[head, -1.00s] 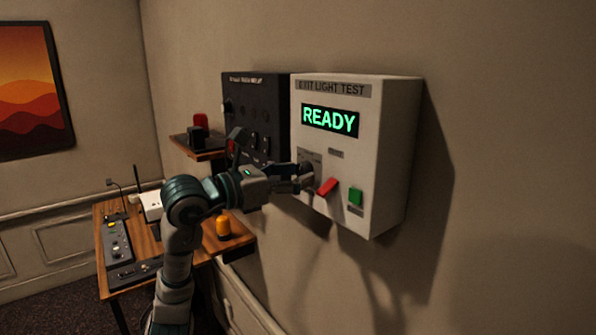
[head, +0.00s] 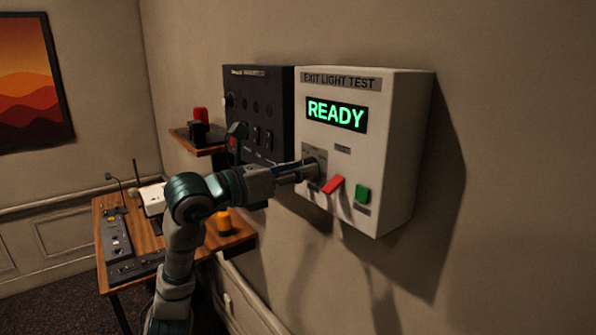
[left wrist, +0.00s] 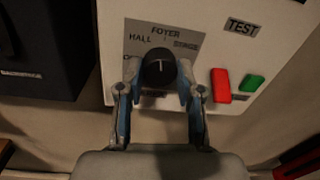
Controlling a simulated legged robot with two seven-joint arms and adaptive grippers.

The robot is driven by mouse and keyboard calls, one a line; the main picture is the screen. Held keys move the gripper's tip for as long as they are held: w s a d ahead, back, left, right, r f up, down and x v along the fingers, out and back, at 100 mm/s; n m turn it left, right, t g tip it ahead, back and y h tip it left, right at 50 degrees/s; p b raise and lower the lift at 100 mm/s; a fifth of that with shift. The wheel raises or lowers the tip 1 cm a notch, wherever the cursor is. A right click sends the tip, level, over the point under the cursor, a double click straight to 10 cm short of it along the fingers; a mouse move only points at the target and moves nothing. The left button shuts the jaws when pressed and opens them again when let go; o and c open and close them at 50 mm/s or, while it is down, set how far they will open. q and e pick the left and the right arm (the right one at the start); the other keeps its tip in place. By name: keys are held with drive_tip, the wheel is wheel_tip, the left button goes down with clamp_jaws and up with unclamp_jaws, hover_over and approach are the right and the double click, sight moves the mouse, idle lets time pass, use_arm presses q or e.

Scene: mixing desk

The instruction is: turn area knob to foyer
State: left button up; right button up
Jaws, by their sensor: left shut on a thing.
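The white wall box marked EXIT LIGHT TEST (head: 386,150) carries a round dark area knob (left wrist: 158,68) on a grey plate (left wrist: 190,38). The plate reads HALL at left, FOYER at top and another word at right, likely STAGE. A thin light mark on the knob appears to point up, roughly toward FOYER; it is too small to read exactly. My left gripper (left wrist: 158,74) is shut on the knob, one finger on each side. In the head view the left gripper (head: 314,168) reaches the plate and mostly hides the knob. My right gripper is not in view.
A red lever (head: 333,185) and a green button (head: 362,194) sit close right of the knob. A lit READY display (head: 336,115) is above. A dark switch panel (head: 258,100) adjoins at left. A shelf (head: 190,150) and a wooden desk (head: 190,252) stand farther left.

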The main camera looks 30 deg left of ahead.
use_arm(q)
drive_tip(key=shift+w+f, duration=0.1)
drive_tip(key=shift+f, duration=0.15)
drive_tip(key=o, duration=1)
drive_tip(key=shift+o, duration=0.8)
drive_tip(key=shift+w+n, duration=0.2)
drive_tip(key=shift+n, duration=0.1)
drive_tip(key=shift+s+a, duration=0.1)
drive_tip(key=shift+s, duration=0.05)
drive_tip(key=v, duration=1.1)
drive_tip(key=shift+s+a, duration=0.25)
drive_tip(key=shift+a, duration=0.05)
